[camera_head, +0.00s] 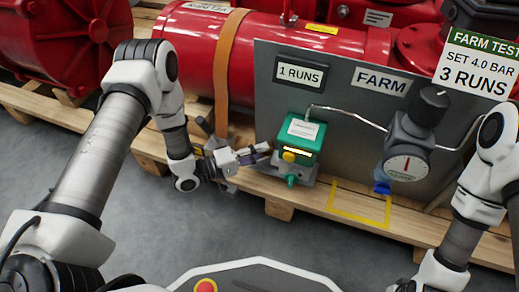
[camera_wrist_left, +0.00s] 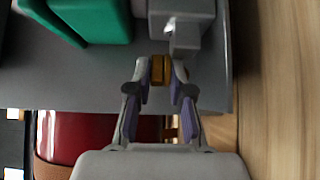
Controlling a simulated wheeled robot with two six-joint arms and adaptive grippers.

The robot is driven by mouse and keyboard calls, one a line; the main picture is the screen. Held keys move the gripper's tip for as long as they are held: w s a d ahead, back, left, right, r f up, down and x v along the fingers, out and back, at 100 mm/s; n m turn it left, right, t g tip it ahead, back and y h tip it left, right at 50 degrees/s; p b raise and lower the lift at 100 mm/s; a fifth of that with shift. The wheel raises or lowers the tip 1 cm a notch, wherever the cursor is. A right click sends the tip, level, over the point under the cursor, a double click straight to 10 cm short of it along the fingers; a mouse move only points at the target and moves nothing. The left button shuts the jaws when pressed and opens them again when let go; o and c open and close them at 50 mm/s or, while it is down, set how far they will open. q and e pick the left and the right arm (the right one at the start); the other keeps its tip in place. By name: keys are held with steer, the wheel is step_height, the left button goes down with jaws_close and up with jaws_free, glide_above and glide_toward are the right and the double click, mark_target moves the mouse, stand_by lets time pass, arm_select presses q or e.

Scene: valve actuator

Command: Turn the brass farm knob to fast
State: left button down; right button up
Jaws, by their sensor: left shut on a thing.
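In the left wrist view, the gripper's fingertips (camera_wrist_left: 158,72) are shut on a small brass knob (camera_wrist_left: 158,69), which sits beside the grey block (camera_wrist_left: 181,22). The knob's pointer and any markings are hidden from me. A yellow button (camera_head: 289,157) and a green fitting (camera_head: 292,180) are on the unit's front. My right gripper is out of view.
The grey panel (camera_head: 335,125) carries FARM (camera_head: 381,81) and 1 RUNS (camera_head: 300,73) plates. A regulator with a gauge (camera_head: 407,164) stands to the right. A yellow outlined square (camera_head: 360,218) on the pallet is empty. A sign (camera_head: 480,62) reads SET 4.0 BAR, 3 RUNS.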

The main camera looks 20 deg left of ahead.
arm_select(q)
steer(key=shift+s+d+r+n+t+y+p, duration=0.1)
steer(key=shift+r+n+t+y+p, duration=0.1)
steer(key=shift+n+t+y+p, duration=0.15)
steer(key=shift+d+r+n+t+y+p, duration=0.15)
steer(key=shift+n+t+y+p, duration=0.1)
steer(key=shift+t+y, duration=0.2)
steer(key=n+t+y+p, duration=0.1)
steer(key=n+y+p, duration=0.1)
steer(key=y+p, duration=0.1)
steer(key=n+t+y+p, duration=0.2)
steer(key=n+y+p, duration=0.1)
steer(key=y+p, duration=0.1)
steer(key=d+n+t+y+p, duration=0.1)
steer(key=n+y+p, duration=0.2)
steer(key=y+p, duration=0.1)
steer(key=shift+s+d+r+t+p, duration=0.1)
steer(key=shift+s+r+t+p, duration=0.1)
steer(key=shift+t+p, duration=0.35)
steer(key=shift+w+f+n+y+p, duration=0.1)
steer(key=shift+f+n+y+p, duration=0.1)
steer(key=shift+n+y+p, duration=0.75)
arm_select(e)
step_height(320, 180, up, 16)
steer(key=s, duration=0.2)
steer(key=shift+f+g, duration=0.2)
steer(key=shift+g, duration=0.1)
